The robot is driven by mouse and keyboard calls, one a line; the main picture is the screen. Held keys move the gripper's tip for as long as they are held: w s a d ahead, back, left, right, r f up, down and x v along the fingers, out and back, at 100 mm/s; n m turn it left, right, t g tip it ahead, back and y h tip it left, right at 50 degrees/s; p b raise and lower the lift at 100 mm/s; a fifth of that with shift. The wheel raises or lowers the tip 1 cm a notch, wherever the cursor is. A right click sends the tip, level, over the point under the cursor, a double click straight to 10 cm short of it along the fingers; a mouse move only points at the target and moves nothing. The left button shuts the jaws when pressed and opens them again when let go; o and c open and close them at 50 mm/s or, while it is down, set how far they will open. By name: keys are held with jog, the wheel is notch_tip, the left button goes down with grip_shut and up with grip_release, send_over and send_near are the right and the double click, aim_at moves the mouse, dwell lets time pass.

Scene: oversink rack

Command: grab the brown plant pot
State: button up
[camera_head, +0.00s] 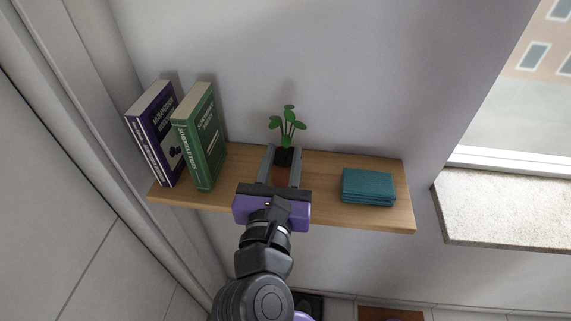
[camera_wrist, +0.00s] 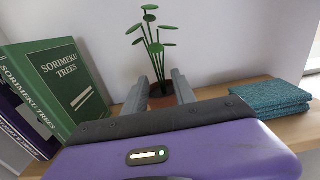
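The brown plant pot (camera_head: 280,174) stands on the wooden shelf with dark soil and a small green plant (camera_head: 287,125) growing from it. My gripper (camera_head: 284,159) reaches in from the front with one finger on each side of the pot. The fingers are spread wide, and I cannot clearly see either one pressing on the pot. In the wrist view the pot (camera_wrist: 162,99) shows between the two fingers (camera_wrist: 160,86), with its lower part hidden behind my gripper's body.
The wooden shelf (camera_head: 330,215) holds a purple book (camera_head: 155,135) and a green book (camera_head: 200,137) leaning at the left. A folded teal cloth stack (camera_head: 368,187) lies at the right. The wall is close behind the pot. A window sill (camera_head: 500,208) is further right.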

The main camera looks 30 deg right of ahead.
aim_at(286, 150)
jog(key=x, duration=0.5)
jog(key=shift+d+p, duration=0.1)
jog(key=shift+p, duration=0.3)
jog(key=shift+c, duration=0.2)
grip_shut()
dwell(0.8)
